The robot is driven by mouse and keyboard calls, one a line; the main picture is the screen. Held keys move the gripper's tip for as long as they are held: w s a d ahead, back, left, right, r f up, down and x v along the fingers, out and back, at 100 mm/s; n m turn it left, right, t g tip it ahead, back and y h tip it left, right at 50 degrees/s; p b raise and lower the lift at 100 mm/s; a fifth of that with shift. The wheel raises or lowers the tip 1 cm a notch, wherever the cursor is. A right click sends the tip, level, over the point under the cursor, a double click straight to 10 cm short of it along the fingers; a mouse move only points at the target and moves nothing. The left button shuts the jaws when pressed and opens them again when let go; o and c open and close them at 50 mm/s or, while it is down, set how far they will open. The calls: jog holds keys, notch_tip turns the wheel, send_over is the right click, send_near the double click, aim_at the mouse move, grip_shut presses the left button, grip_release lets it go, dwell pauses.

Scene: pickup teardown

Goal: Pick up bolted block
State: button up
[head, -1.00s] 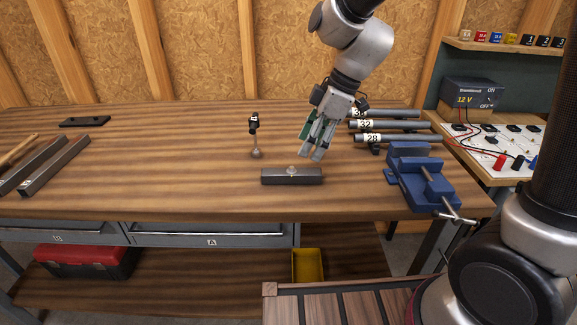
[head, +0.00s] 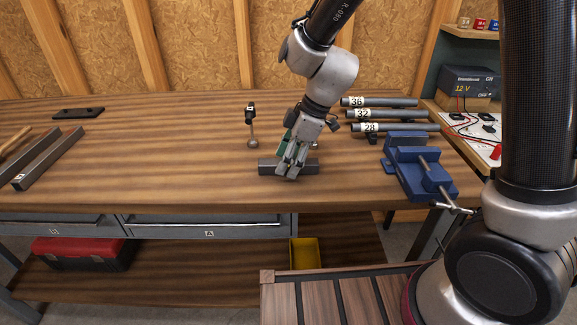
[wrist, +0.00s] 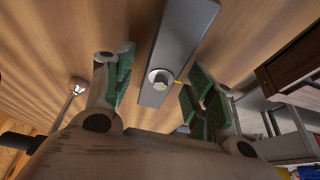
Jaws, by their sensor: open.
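The bolted block is a dark grey metal bar (head: 270,167) lying on the workbench in the head view. In the wrist view the bar (wrist: 187,30) runs lengthwise between my fingers, with a hex bolt head (wrist: 160,78) on its upper face. My gripper (head: 290,172) is in front of and over the bar in the head view and hides its middle and the bolt. In the wrist view my gripper (wrist: 157,85) is open, with green-padded fingers apart on either side of the bar. I cannot tell how far the fingertips are above the bench.
Metal bars (head: 45,158) lie at far left. The bench (head: 160,165) left of the bar is clear.

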jog(key=shift+c, duration=0.4)
grip_shut()
jog(key=shift+r, duration=0.1)
